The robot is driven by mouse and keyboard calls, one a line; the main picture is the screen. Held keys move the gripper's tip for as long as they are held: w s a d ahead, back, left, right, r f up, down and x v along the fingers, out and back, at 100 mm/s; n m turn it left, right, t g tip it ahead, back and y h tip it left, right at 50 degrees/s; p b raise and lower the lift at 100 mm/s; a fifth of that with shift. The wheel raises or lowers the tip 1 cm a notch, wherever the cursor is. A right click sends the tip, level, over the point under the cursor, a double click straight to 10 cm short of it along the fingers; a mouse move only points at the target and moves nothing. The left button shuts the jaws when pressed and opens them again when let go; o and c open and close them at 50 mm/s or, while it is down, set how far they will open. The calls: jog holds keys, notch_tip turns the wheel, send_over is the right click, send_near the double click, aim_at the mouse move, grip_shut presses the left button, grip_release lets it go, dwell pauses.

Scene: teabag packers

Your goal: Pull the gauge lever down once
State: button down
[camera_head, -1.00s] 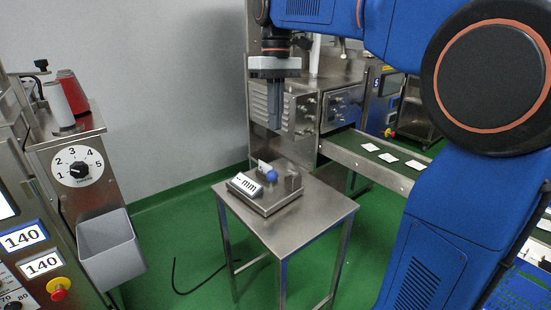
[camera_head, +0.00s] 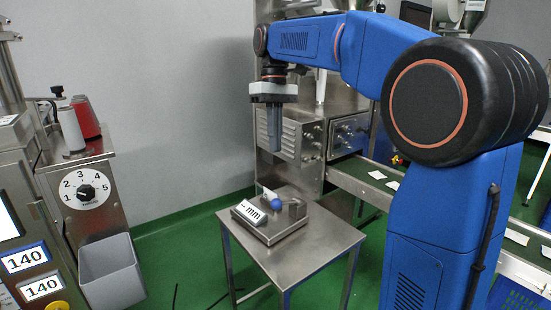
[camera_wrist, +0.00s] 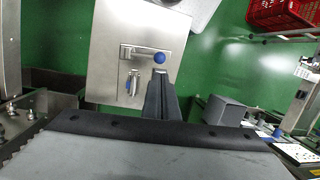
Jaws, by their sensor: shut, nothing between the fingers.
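The gauge (camera_head: 259,228) is a small steel block with a white "mm" display, standing on a steel table (camera_head: 325,243). Its lever has a blue ball knob (camera_head: 278,204). In the wrist view the lever arm (camera_wrist: 135,51) runs sideways, and the blue knob (camera_wrist: 159,58) sits at its right end. My gripper (camera_head: 289,153) points down above the gauge, shut and empty, with a clear gap to the knob. In the wrist view the shut fingers (camera_wrist: 160,78) end just below the blue knob in the picture. No contact shows.
A steel packing machine (camera_head: 297,145) with a conveyor (camera_head: 352,178) stands behind the table. At left is a cabinet with a numbered dial (camera_head: 86,190) and a grey bin (camera_head: 108,270). A red crate (camera_wrist: 280,14) shows in the wrist view.

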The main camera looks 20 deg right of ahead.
jog(key=x, duration=1.3)
jog(key=shift+s+a+f+t+h, duration=0.2)
jog(key=shift+a+f+t+h, duration=0.1)
jog(key=shift+a+f+h, duration=0.25)
jog(key=shift+s+a+f+t+h, duration=0.15)
jog(key=shift+a+f+t+h, duration=0.15)
jog(key=shift+f+h, duration=0.45)
jog(key=shift+s+a+f+t+h, duration=0.2)
jog(key=shift+a+f+h, duration=0.25)
jog(key=shift+f, duration=0.35)
jog(key=shift+d, duration=0.1)
jog(key=v, duration=1.4)
jog(key=shift+a, duration=0.4)
jog(key=shift+s, duration=0.1)
